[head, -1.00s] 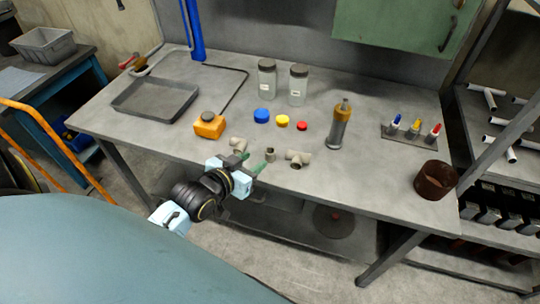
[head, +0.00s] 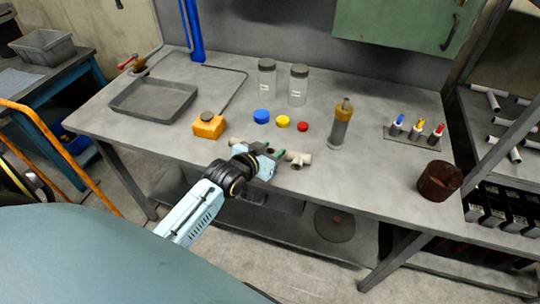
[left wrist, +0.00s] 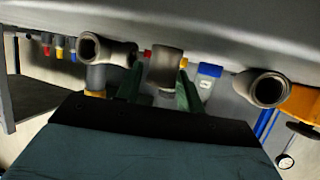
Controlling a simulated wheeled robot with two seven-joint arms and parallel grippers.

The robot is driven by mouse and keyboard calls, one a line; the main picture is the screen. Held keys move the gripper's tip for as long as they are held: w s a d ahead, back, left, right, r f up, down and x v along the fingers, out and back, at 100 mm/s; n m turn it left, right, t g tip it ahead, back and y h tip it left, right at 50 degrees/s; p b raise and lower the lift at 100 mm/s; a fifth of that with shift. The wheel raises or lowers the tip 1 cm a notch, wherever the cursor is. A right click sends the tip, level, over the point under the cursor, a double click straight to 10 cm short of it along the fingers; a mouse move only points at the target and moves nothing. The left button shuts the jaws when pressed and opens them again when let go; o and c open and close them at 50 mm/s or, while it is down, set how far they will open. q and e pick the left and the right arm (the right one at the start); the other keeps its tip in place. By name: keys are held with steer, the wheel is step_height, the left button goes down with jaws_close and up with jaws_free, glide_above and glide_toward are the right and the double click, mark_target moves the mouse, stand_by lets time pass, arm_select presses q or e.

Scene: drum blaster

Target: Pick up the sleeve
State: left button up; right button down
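The sleeve (left wrist: 165,66) is the short grey-beige pipe piece in the middle of the left wrist view, at the bench edge. My left gripper (left wrist: 159,80) is open, with one green finger on each side of the sleeve. A gap shows at the left finger; the right finger looks close to the sleeve, and I cannot tell if it touches. In the head view my left gripper (head: 270,151) is at the front edge of the bench and mostly hides the sleeve. My right gripper is not in view.
A tee fitting (head: 298,159) lies right of the gripper, and an elbow fitting (head: 236,142) is partly hidden to its left. Coloured caps (head: 283,121), an orange box (head: 208,126) and a dark cup (head: 439,181) stand on the bench (head: 360,185).

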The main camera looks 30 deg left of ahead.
arm_select(q)
steer(key=c, duration=0.8)
